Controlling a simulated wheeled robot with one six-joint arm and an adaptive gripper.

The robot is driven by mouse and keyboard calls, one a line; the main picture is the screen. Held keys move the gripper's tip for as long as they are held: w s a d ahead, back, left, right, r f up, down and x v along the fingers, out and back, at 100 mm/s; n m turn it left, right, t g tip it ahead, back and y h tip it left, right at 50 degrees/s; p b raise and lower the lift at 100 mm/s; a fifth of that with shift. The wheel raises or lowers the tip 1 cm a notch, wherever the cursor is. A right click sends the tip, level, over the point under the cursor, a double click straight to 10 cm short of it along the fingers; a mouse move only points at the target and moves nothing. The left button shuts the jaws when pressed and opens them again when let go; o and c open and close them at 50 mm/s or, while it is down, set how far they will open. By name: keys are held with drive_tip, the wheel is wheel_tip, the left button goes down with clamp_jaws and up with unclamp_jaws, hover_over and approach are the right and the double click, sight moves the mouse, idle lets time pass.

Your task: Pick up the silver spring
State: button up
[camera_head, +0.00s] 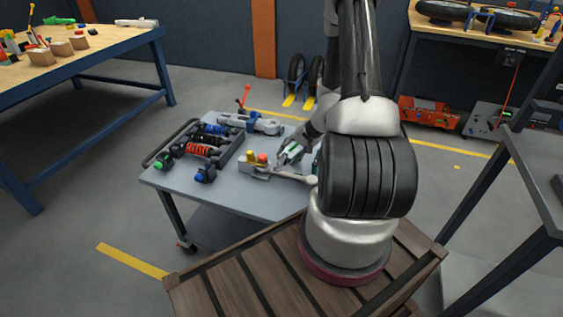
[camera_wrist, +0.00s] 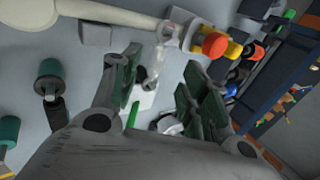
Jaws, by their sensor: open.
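My gripper (camera_head: 291,152) is over the grey cart top, with its green-padded fingers spread. In the wrist view the open fingers (camera_wrist: 168,92) reach down toward the cart top with a gap between them. A small silver-grey piece (camera_wrist: 151,76) shows in that gap, apart from both pads as far as I can see; it may be the silver spring, but its coils are not clear. I cannot make out a silver spring in the head view, where my arm and gripper hide part of the cart. Coil-over shocks with red (camera_head: 197,150) and blue springs lie in a dark tray.
The grey cart (camera_head: 225,190) also bears a block with yellow and red knobs (camera_head: 262,158), a pale rod (camera_head: 292,176), a silver-grey tool (camera_head: 263,124) and small green and blue capped parts (camera_head: 205,172). A blue-framed workbench (camera_head: 95,50) stands left. Floor is clear between them.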

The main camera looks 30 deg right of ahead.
sight(282, 160)
drive_tip(key=x, duration=0.4)
drive_tip(key=shift+w+d+f, duration=0.15)
drive_tip(key=shift+f, duration=0.3)
drive_tip(key=shift+c, duration=0.2)
clamp_jaws()
drive_tip(key=shift+r, duration=0.15)
